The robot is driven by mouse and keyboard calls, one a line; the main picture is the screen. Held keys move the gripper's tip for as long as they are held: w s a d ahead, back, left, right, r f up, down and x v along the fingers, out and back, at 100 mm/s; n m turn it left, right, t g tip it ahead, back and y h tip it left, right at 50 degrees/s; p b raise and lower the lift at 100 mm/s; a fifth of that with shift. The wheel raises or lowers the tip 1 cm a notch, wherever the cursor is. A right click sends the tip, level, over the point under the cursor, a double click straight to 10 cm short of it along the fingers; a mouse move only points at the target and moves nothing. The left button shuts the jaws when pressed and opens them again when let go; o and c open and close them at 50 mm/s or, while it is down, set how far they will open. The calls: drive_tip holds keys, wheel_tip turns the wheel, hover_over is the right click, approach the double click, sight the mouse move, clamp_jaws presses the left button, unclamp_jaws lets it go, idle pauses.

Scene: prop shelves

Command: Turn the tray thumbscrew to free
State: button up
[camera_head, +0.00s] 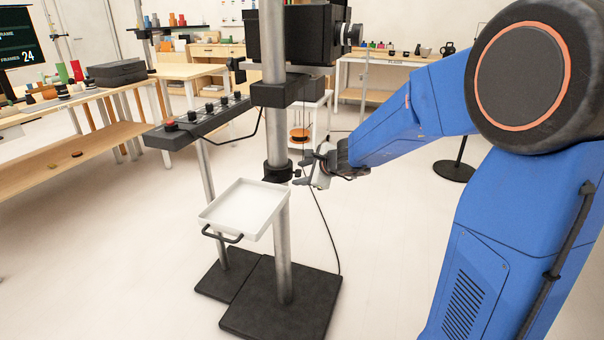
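A white tray (243,208) with a dark front handle (222,235) is mounted on a grey upright post (283,245). A black collar (277,172) clamps around that post just above the tray's back edge. A small dark thumbscrew (297,173) sticks out from the collar's right side. My gripper (304,171) is right of the collar, at the thumbscrew, with its fingers pointing left. The fingers look apart, one above and one below the thumbscrew's level. Whether they touch it is too small to tell.
A black camera-like box (298,35) sits high on the post. A dark control bar (200,121) stands on a second post at left. The black base plate (280,305) lies on the floor. A cable (325,225) hangs right of the post. Benches line the back and left; the floor at front left is clear.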

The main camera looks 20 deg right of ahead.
drive_tip(key=shift+r, duration=0.1)
drive_tip(key=v, duration=1.7)
drive_tip(key=w+d+f+m+g+y, duration=0.2)
drive_tip(key=w+d+f+y, duration=0.1)
drive_tip(key=d+y, duration=0.4)
drive_tip(key=shift+h, duration=0.4)
drive_tip(key=x, duration=1.7)
drive_tip(key=shift+w+d+f, duration=0.15)
drive_tip(key=shift+w+d, duration=0.2)
drive_tip(key=shift+d, duration=0.05)
drive_tip(key=c, duration=1.1)
